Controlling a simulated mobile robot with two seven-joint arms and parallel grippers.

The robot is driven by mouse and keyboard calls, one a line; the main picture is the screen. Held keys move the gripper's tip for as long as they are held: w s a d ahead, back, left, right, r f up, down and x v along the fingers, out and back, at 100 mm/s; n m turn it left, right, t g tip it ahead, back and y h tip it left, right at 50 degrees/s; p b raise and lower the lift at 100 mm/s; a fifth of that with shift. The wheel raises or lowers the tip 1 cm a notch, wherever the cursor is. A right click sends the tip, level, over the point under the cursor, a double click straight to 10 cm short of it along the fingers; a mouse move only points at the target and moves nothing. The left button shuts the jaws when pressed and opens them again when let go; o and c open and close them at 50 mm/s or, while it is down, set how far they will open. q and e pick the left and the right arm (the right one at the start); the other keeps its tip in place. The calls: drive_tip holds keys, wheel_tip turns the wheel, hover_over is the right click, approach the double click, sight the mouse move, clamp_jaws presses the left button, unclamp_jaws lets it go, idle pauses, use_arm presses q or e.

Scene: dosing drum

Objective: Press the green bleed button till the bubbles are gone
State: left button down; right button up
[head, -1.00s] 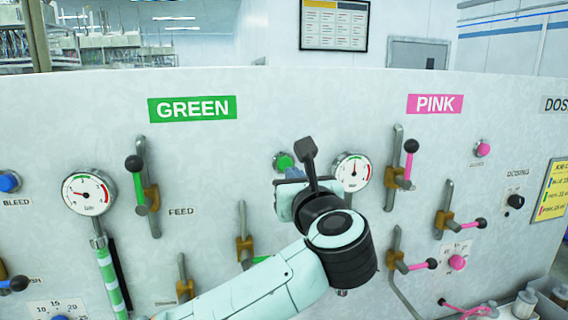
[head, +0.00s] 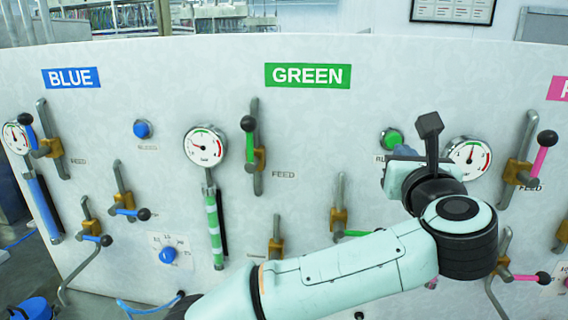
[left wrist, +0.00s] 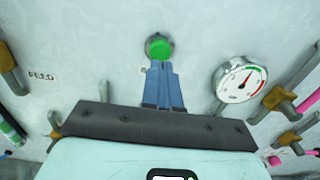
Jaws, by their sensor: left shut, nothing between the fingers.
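The green bleed button (head: 392,139) sits in a round metal collar on the white panel, right of the GREEN sign (head: 308,75). It also shows in the left wrist view (left wrist: 158,47), straight beyond my fingertips. My left gripper (head: 402,152) is shut and empty, just in front of and below the button. In the left wrist view its blue fingers (left wrist: 161,68) are together and their tips overlap the button's lower edge. I cannot tell whether they touch it. The green-and-white striped tube (head: 214,228) stands under the green gauge (head: 205,146); bubbles cannot be made out. My right gripper is out of view.
A pink-side gauge (head: 467,157) is close to the right of my left gripper. The green feed lever (head: 250,146) and a lower green valve (head: 339,212) stand to the left. The blue button (head: 142,129) is farther left.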

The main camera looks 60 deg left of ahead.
sight(394, 142)
use_arm(q)
drive_tip(key=shift+w+a, duration=0.15)
drive_tip(key=shift+a, duration=0.05)
idle(0.5)
drive_tip(key=shift+x, duration=1.9)
drive_tip(key=shift+w+a+p, duration=0.15)
drive_tip(key=shift+a+p, duration=0.05)
drive_tip(key=shift+p, duration=0.1)
drive_tip(key=shift+d, duration=0.15)
drive_tip(key=shift+b+v, duration=0.4)
drive_tip(key=shift+v, duration=0.45)
drive_tip(key=shift+w+a, duration=0.1)
drive_tip(key=shift+a, duration=0.15)
